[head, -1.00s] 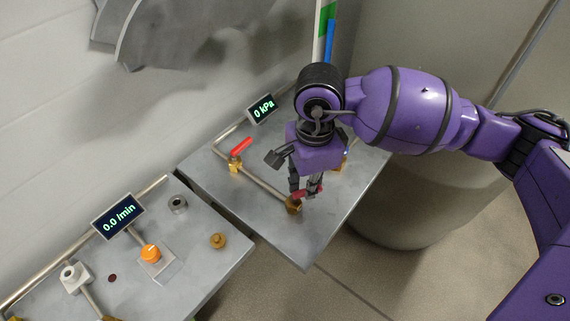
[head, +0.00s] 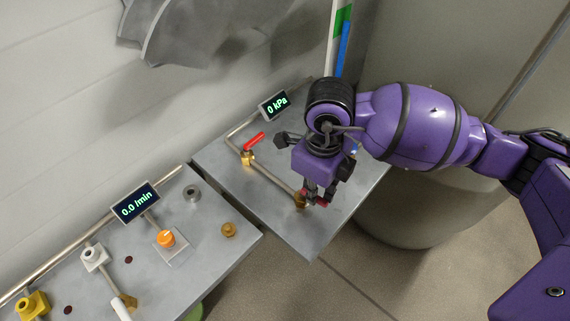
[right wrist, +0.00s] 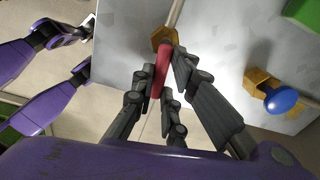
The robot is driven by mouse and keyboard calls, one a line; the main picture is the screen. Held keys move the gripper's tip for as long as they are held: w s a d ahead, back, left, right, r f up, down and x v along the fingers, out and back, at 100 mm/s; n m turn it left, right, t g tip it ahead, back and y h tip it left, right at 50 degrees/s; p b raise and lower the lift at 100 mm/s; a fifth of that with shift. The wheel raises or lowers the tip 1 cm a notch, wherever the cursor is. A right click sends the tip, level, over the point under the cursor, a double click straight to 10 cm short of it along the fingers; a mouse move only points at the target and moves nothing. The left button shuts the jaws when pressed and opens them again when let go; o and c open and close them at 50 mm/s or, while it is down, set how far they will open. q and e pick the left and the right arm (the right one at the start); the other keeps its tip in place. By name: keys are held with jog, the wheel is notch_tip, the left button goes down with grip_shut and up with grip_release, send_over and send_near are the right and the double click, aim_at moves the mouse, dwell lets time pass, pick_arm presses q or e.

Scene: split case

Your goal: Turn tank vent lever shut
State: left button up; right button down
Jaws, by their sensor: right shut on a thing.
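A red lever (right wrist: 162,72) on a brass valve (right wrist: 165,38) shows in the right wrist view, pointing from the valve back towards the camera, roughly in line with the pipe. My right gripper (right wrist: 168,95) is shut on this lever, with fingers on both sides of it. In the head view my right gripper (head: 318,198) points down at the brass valve (head: 300,201) near the front of the right bench, hiding most of the lever. A second red lever (head: 254,141) stands on another brass valve (head: 248,158) further back.
A blue knob (right wrist: 283,100) on brass sits beside my gripper. A display (head: 275,104) reads 0 kPa. The left bench carries an orange knob (head: 166,238), a brass fitting (head: 229,230) and a 0.0 /min display (head: 135,203). A large tank (head: 420,215) stands right of the bench.

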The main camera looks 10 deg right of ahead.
jog(key=shift+s+a+m, duration=0.1)
jog(key=shift+s+m, duration=0.05)
jog(key=shift+m, duration=0.45)
jog(key=c, duration=1.8)
grip_release()
jog(key=shift+o, duration=0.2)
notch_tip(320, 180, up, 12)
